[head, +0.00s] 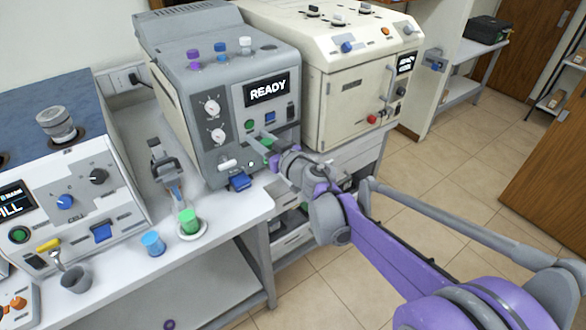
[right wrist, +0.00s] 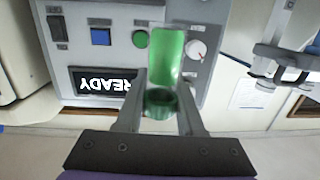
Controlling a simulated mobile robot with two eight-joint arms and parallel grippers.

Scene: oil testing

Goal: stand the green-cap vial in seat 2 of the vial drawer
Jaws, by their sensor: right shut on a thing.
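My right gripper (head: 268,144) is in front of the grey READY machine (head: 225,100). In the right wrist view its two fingers (right wrist: 160,112) are shut on the green-cap vial (right wrist: 165,58), with the dark green cap between the fingertips. The vial's clear green body extends away from the gripper towards the machine's front. In the head view only a little green of it shows, the rest hidden by the gripper. A blue handle (head: 240,182) sits low on the machine's front; I cannot make out an open drawer or seat 2. My left gripper is not in view.
Purple, blue and white caps (head: 222,61) stand on the machine's top. A green cup (head: 188,220) on a white dish, a blue cup (head: 152,243) and a grey stand (head: 166,165) are on the bench at left. A cream machine (head: 345,85) stands at right.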

